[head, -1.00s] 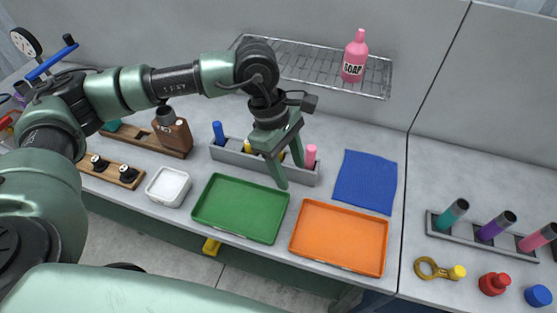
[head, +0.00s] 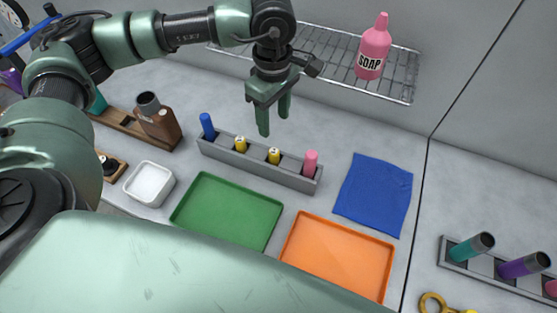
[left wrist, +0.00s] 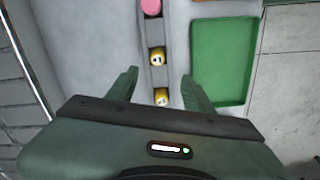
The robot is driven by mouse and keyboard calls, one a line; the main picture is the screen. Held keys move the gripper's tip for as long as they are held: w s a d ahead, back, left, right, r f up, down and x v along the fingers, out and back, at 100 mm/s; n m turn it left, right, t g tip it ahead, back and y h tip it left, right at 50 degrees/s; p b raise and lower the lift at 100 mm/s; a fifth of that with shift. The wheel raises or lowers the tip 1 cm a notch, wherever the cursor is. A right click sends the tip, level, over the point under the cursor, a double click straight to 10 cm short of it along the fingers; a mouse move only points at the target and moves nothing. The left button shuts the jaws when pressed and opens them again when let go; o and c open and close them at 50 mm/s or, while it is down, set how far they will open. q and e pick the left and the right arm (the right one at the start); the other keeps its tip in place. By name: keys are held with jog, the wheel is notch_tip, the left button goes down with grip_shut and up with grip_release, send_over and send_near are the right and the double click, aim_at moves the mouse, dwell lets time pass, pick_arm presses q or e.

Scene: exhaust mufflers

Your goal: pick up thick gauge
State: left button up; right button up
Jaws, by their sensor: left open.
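I cannot tell which peg is the thick gauge. My left gripper (head: 274,124) is open and empty, apparently above and behind the rack. My right gripper is out of view.
A green tray (head: 228,208) and an orange tray (head: 338,254) lie in front of the rack. A blue cloth (head: 374,195) lies to the right. A wire shelf (head: 335,52) with a pink soap bottle (head: 373,48) hangs behind.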

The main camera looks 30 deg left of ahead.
aim_at(274, 151)
pick_arm(q)
notch_tip(274, 151, down, 4)
jog(key=b, duration=0.3)
jog(key=shift+r, duration=0.1)
jog(key=shift+w+f+b, duration=0.1)
jog(key=shift+f+b, duration=0.5)
jog(key=shift+f, duration=0.05)
jog(key=shift+f+p, duration=0.3)
jog(key=shift+f, duration=0.25)
jog(key=f+p, duration=0.1)
jog(key=f, duration=0.1)
jog(key=f+p, duration=0.1)
jog(key=f, duration=0.1)
jog(key=f+p, duration=0.1)
jog(key=f, duration=0.1)
jog(key=shift+w+a+f, duration=0.1)
jog(key=shift+w+a, duration=0.05)
jog(key=shift+a, duration=0.15)
jog(key=shift+f, duration=0.2)
grip_shut()
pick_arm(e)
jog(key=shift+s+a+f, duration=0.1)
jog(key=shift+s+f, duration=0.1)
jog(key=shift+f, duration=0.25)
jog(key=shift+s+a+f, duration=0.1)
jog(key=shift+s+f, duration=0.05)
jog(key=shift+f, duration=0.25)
